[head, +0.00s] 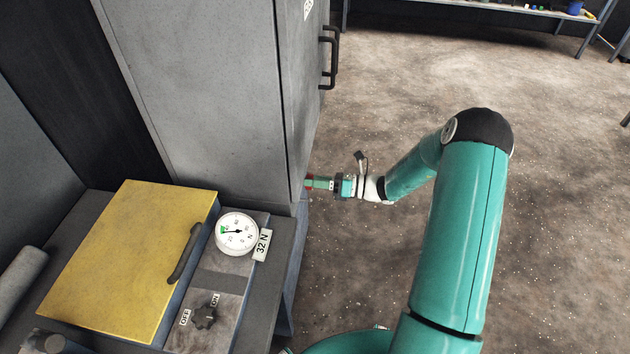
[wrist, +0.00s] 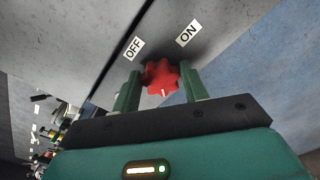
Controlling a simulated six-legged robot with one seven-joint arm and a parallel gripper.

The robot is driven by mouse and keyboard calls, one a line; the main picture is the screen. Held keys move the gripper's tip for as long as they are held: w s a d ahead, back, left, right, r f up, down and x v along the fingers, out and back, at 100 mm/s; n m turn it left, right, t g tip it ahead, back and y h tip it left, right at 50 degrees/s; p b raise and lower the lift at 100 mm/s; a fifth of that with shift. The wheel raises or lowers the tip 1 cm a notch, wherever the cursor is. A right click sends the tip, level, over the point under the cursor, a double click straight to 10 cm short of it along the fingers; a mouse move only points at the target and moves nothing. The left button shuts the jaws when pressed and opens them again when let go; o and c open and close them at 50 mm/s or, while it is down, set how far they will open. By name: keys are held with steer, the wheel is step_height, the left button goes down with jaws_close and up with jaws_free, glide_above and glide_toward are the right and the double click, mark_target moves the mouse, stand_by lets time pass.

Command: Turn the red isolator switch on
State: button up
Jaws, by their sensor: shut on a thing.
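The red isolator switch (wrist: 160,74) is a lobed knob on a grey panel in the wrist view, with an OFF label (wrist: 133,48) up and left of it and an ON label (wrist: 188,33) up and right. My gripper (wrist: 161,82) has one green finger on each side of the knob and is shut on it. A small white mark shows on the knob's near side; I cannot tell which label it points to. In the head view my gripper (head: 316,183) reaches the right side of the grey cabinet (head: 215,100); only a sliver of red shows at its tips.
A yellow-lidded box (head: 130,260) with a dark handle stands in front of the cabinet. Beside it are a round gauge (head: 237,233), a 32 N label (head: 262,245) and a dark OFF/ON knob (head: 206,316). Black handles (head: 329,58) stick out from the cabinet.

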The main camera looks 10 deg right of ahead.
steer(key=m, duration=1)
steer(key=shift+f, duration=0.15)
steer(key=shift+m, duration=0.4)
steer(key=o, duration=1)
steer(key=shift+d, duration=0.15)
steer(key=v, duration=1.3)
steer(key=shift+d, duration=0.25)
